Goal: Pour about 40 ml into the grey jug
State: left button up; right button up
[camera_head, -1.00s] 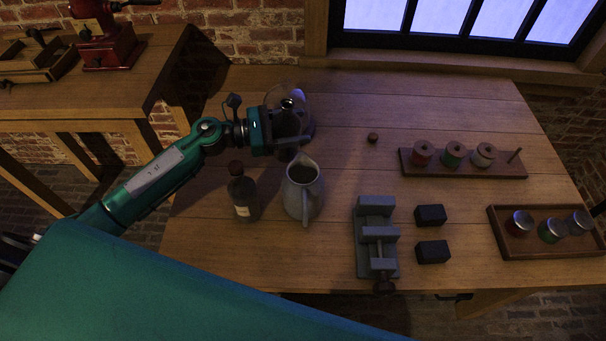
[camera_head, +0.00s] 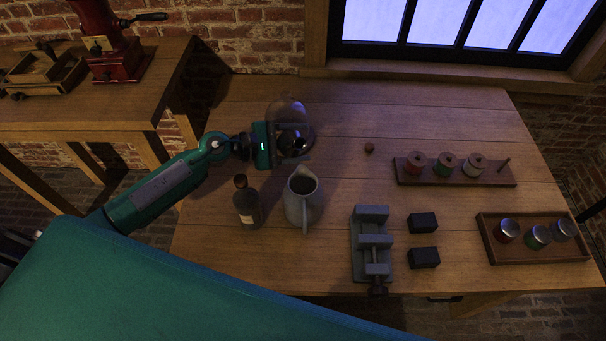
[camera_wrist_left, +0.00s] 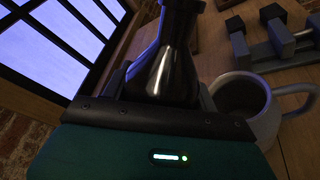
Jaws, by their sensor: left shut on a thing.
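The grey jug (camera_head: 303,205) stands upright on the table, its handle toward me; the inside looks dark and I cannot tell its level. It also shows in the wrist view (camera_wrist_left: 262,110), at the right. My left gripper (camera_head: 285,143) is shut on a dark, glossy vessel (camera_head: 293,139) just behind the jug, apart from it. In the wrist view the dark vessel (camera_wrist_left: 175,65) sits between the fingers, with a narrower part and a wider part. No stream shows. My right gripper is not in view.
A brown bottle (camera_head: 247,205) stands left of the jug. A clear glass dome (camera_head: 287,108) is behind the gripper. A grey vise (camera_head: 371,245), two black blocks (camera_head: 423,223), a spool rack (camera_head: 458,173) and a tray of jars (camera_head: 520,257) lie to the right.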

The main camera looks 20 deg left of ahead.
pick_arm(q)
jog(key=shift+w+a+f+m+p, duration=0.3)
jog(key=shift+w+m+p, duration=0.1)
jog(key=shift+m, duration=0.4)
jog(key=shift+w+a+f+m+t+y+p, duration=0.15)
jog(key=shift+m+t+y+p, duration=0.1)
jog(key=shift+m+y+p, duration=0.25)
jog(key=shift+w+a+f+m+t+y+p, duration=0.1)
jog(key=shift+m+t+y+p, duration=0.15)
jog(key=shift+m, duration=0.45)
jog(key=shift+r, duration=0.1)
jog(key=shift+r+m, duration=0.4)
jog(key=shift+m, duration=0.3)
jog(key=shift+f+m+y, duration=0.1)
jog(key=shift+m+y, duration=0.15)
jog(key=shift+m, duration=0.05)
jog(key=shift+t, duration=0.3)
jog(key=shift+m+b, duration=0.35)
jog(key=shift+m, duration=0.05)
jog(key=shift+s+d+r+m+t+y+p, duration=0.15)
jog(key=shift+r+m+t+y+p, duration=0.2)
jog(key=shift+r+m+p, duration=0.3)
jog(key=shift+f+m, duration=0.15)
jog(key=shift+m, duration=0.2)
